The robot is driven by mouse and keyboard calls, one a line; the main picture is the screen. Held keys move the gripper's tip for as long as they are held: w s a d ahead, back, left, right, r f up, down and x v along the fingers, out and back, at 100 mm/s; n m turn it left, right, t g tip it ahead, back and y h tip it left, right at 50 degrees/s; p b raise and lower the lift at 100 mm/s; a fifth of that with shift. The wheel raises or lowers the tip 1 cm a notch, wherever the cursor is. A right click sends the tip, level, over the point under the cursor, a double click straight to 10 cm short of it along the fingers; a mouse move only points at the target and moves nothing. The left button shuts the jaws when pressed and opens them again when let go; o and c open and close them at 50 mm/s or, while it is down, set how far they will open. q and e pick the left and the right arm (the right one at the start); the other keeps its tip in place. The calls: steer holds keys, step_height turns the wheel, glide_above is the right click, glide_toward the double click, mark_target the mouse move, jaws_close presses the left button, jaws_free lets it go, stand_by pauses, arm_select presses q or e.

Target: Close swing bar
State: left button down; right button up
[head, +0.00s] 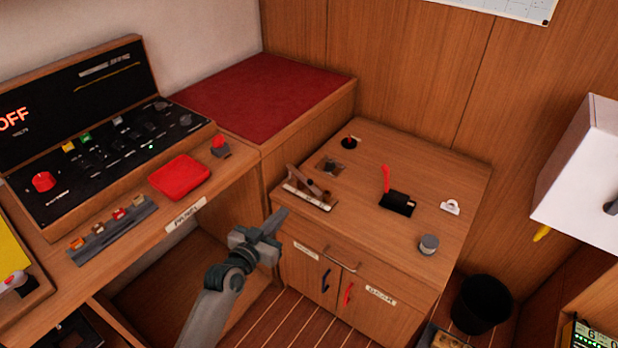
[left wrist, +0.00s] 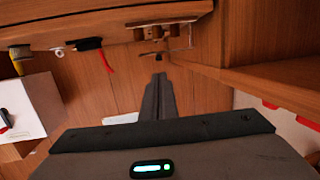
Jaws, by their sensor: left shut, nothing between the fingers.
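What appears to be the swing bar (head: 301,181) is a grey-brown bar on a small fixture at the near left edge of the cabinet top. It stands at an angle to the fixture's pale labelled strip, beside small brown posts. In the left wrist view the fixture (left wrist: 160,33) is small at the top, beyond the fingertips; its bar's exact position is unclear. My left gripper (head: 275,224) is shut and empty, in front of the cabinet, below and left of the fixture and apart from it. It also shows in the left wrist view (left wrist: 158,80). My right gripper is out of view.
The wooden cabinet top (head: 400,155) also bears a red lever (head: 385,178) on a black base, a grey knob (head: 428,244) and a small white fitting (head: 450,207). A console desk stands left, a black bin (head: 482,304) right. A white box hangs at right.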

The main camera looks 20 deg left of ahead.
mark_target(309, 183)
arm_select(q)
steer(key=shift+s+d+r, duration=0.1)
steer(key=shift+d+r, duration=0.05)
